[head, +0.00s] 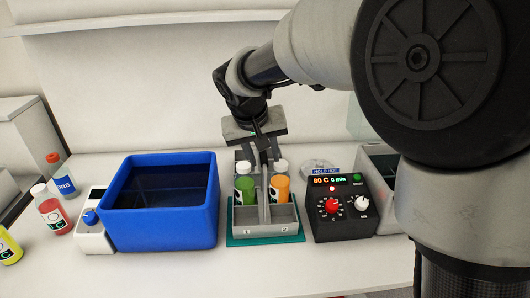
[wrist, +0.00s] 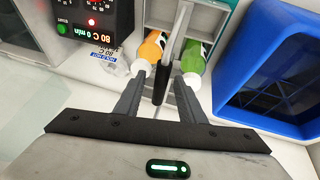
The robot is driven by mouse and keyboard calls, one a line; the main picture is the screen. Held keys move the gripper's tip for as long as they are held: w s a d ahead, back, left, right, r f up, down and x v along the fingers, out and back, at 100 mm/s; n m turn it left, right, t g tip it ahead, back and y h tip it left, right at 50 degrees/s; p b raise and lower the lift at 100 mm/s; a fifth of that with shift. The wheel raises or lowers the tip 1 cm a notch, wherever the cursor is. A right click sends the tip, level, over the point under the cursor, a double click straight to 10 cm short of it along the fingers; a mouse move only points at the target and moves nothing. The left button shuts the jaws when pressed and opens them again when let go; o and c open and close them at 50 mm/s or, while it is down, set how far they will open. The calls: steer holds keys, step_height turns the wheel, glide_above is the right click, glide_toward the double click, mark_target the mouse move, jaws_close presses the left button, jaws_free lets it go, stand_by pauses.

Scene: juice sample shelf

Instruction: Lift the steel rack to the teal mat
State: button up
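The steel rack (head: 267,219) stands on the teal mat (head: 265,241), whose edge shows around its base. It has a central divider with an upright handle and two front compartments marked 1 and 2. A green juice bottle (head: 245,189) is in the left compartment and an orange one (head: 280,189) in the right. My gripper (head: 263,158) is over the rack, pointing down at the handle. In the wrist view, my gripper's fingers (wrist: 161,92) are spread, with the dark handle (wrist: 161,84) between them and visible gaps on both sides. The rack's base contact is partly hidden.
A blue basin (head: 160,238) stands close left of the rack. A black heater control box (head: 338,208) reading 80 C, 0 min is close right. Red and yellow bottles (head: 52,209) stand at far left. The counter in front is clear.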

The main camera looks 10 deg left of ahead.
steer(key=p+v, duration=0.1)
steer(key=v, duration=1.6)
steer(key=s+d+r+m+p, duration=0.1)
steer(key=s+d+p, duration=0.15)
steer(key=d, duration=0.55)
steer(key=s+d+r+p, duration=0.1)
steer(key=s+d+p, duration=0.15)
steer(key=d, duration=0.55)
steer(key=s+d+f+m+y+p, duration=0.1)
steer(key=s+d+f, duration=0.3)
steer(key=s+d, duration=0.6)
steer(key=shift+s+f+m+p, duration=0.4)
steer(key=shift+s+m, duration=0.3)
steer(key=shift+s, duration=0.25)
